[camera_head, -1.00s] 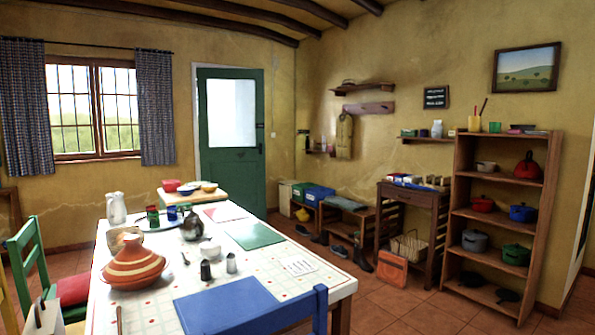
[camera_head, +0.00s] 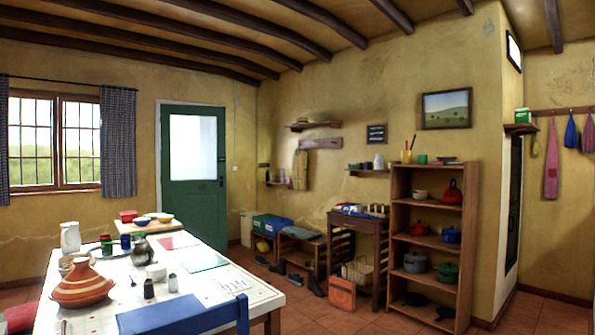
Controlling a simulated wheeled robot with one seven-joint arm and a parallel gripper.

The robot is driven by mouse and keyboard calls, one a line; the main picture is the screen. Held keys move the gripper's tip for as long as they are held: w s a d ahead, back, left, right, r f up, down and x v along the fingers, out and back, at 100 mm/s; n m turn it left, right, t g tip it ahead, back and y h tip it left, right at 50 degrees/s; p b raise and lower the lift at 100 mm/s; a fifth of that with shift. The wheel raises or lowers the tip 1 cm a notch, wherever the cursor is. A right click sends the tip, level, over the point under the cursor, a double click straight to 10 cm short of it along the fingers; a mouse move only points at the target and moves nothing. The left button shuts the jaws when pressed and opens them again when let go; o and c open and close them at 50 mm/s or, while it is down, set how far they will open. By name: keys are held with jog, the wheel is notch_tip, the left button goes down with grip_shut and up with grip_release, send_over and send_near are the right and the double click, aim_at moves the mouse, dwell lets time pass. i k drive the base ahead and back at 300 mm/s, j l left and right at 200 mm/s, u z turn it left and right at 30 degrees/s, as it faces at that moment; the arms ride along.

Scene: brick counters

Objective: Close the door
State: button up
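A green door (camera_head: 194,215) with a tall bright glass pane (camera_head: 193,147) stands in the back wall, left of centre, inside a pale frame. It has a small handle on its right side. It looks flush with its frame, but from here I cannot tell whether it is fully shut. At the right, a narrow dark opening or panel (camera_head: 514,205) shows at a wall corner; I cannot tell which it is. My gripper is not in view.
A long table (camera_head: 205,285) with a tagine and dishes fills the lower left, with a blue chair (camera_head: 190,318) at its near end. A bench, a side table (camera_head: 358,232) and a wooden shelf (camera_head: 398,245) line the right wall.

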aim_at(201, 206)
jog(key=i+l+z, duration=0.4)
jog(key=i+z, duration=0.45)
jog(key=i, duration=0.15)
jog(key=i+z, duration=0.4)
jog(key=i+u, duration=0.35)
jog(key=i, duration=0.25)
jog(key=i+l+u, duration=0.2)
jog(key=i+u, duration=0.2)
jog(key=i, duration=0.2)
jog(key=i+j+u, duration=0.15)
jog(key=i+u, duration=0.75)
jog(key=i+j+z, duration=0.4)
jog(key=i+j, duration=0.15)
jog(key=i+j+z, duration=0.4)
jog(key=i+j, duration=0.3)
jog(key=i+j+z, duration=0.2)
jog(key=j+z, duration=0.2)
jog(key=j, duration=0.65)
jog(key=j+z, duration=0.45)
jog(key=j, duration=0.55)
jog(key=i, duration=0.05)
